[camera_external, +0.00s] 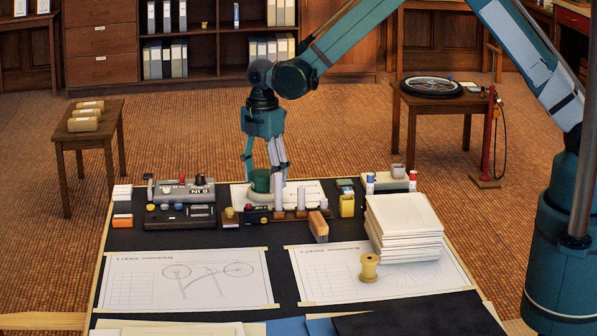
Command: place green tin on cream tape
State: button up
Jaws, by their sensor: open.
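The green tin (260,181) stands upright near the back middle of the drafting board. A pale cream round thing, which looks like the cream tape (262,199), shows directly beneath it, and the tin appears to rest on it. My gripper (266,176) points down over the tin with its fingers apart, one on each side. The right finger hides part of the tin's right edge. I cannot tell whether the fingers touch the tin.
A dark desk tray (180,219) and a grey device (184,191) lie to the left. Upright pale cylinders (301,199) stand close to the right. A paper stack (404,228) and a yellow spool (369,268) are farther right. Flat drawings (184,280) cover the front.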

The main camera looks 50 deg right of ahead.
aim_at(265, 173)
jog(key=shift+r, duration=0.1)
notch_tip(265, 173, up, 12)
jog(key=p, duration=0.1)
jog(key=shift+p, duration=0.4)
dwell(0.7)
jog(key=s+d+r+m+t, duration=0.2)
jog(key=s+d+r+m, duration=0.2)
jog(key=s+d+r, duration=0.45)
jog(key=s+d+r+m+t, duration=0.1)
jog(key=s+d+r+m, duration=0.35)
jog(key=s+r, duration=0.7)
jog(key=s+d+m+t, duration=0.2)
jog(key=s+d+m, duration=0.2)
jog(key=s, duration=0.9)
jog(key=s+d+m+t, duration=0.2)
jog(key=s+d+m, duration=0.3)
jog(key=s, duration=0.7)
jog(key=shift+s+d, duration=0.4)
jog(key=shift+d, duration=0.15)
